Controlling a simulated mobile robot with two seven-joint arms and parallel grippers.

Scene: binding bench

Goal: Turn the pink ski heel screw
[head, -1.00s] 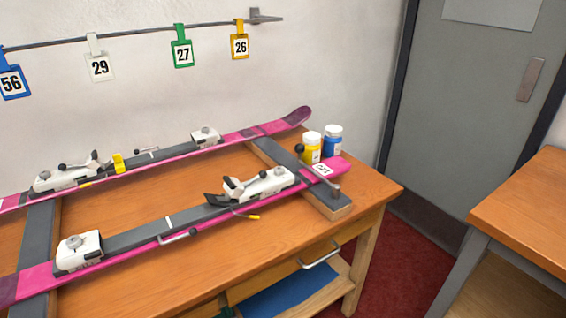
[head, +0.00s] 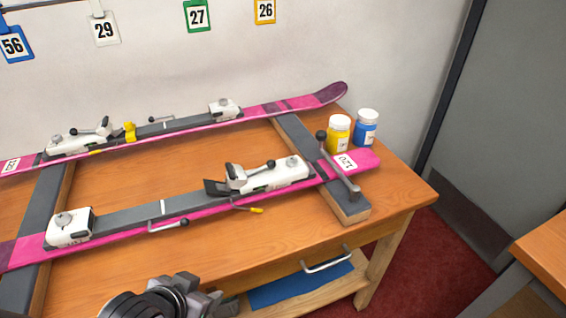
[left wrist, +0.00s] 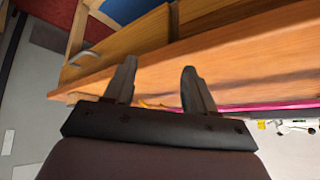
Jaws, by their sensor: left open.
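Two pink skis lie on the bench. The near ski (head: 205,211) has a white heel binding (head: 272,175) with a dark lever toward its right end; a small round screw (head: 293,162) seems to show at its right end. A white toe piece (head: 70,228) sits at its left. The far ski (head: 290,106) has its own heel binding (head: 78,140) at the left. My left gripper (head: 214,302) is at the bottom of the head view, in front of the near ski and apart from it. In the left wrist view its fingers (left wrist: 160,82) are spread and empty. My right gripper is not seen.
The skis rest on dark-topped supports (head: 347,205). A ball-ended clamp lever (head: 340,168) stands at the near ski's right end. A yellow bottle (head: 338,135) and a blue bottle (head: 366,128) stand behind it. A drawer handle (head: 327,260) sticks out below the bench edge.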

